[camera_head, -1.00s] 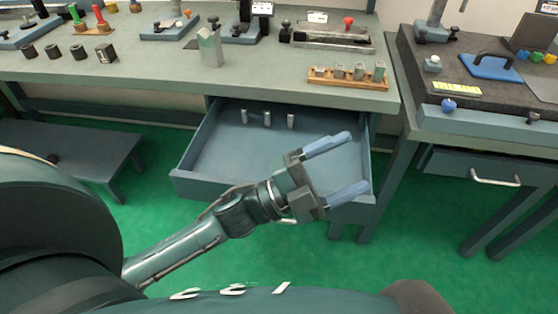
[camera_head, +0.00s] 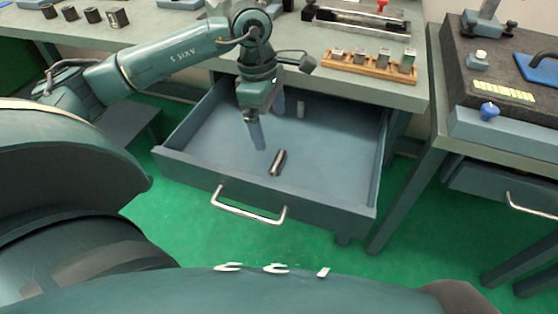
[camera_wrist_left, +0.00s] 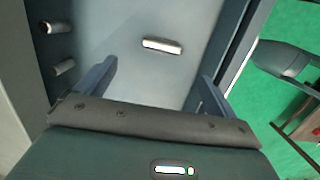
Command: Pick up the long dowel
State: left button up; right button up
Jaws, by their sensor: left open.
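A metallic dowel (camera_head: 277,162) lies on its side on the floor of the open drawer (camera_head: 205,165), towards its front. In the left wrist view this dowel (camera_wrist_left: 162,46) lies crosswise beyond the fingers, roughly between their lines. My left gripper (camera_head: 257,143) points down into the drawer, behind and left of the lying dowel in the head view, and is apart from it. In the left wrist view the left gripper (camera_wrist_left: 158,72) is open with nothing between its fingers. My right gripper is not in view.
Two upright pegs show at the drawer's back, one at the right (camera_head: 300,108), one partly behind my gripper. A wooden rack (camera_head: 370,68) with several metal pieces sits on the bench above. The drawer walls surround the gripper; its front handle (camera_head: 248,210) juts out.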

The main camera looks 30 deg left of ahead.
aim_at(278, 160)
pick_arm(q)
jog(key=f, duration=0.3)
jog(key=d+f, duration=0.1)
jog(key=f, duration=0.5)
jog(key=shift+d+f+b, duration=0.3)
jog(key=shift+b, duration=0.05)
jog(key=c, duration=1.1)
jog(key=shift+r, duration=0.1)
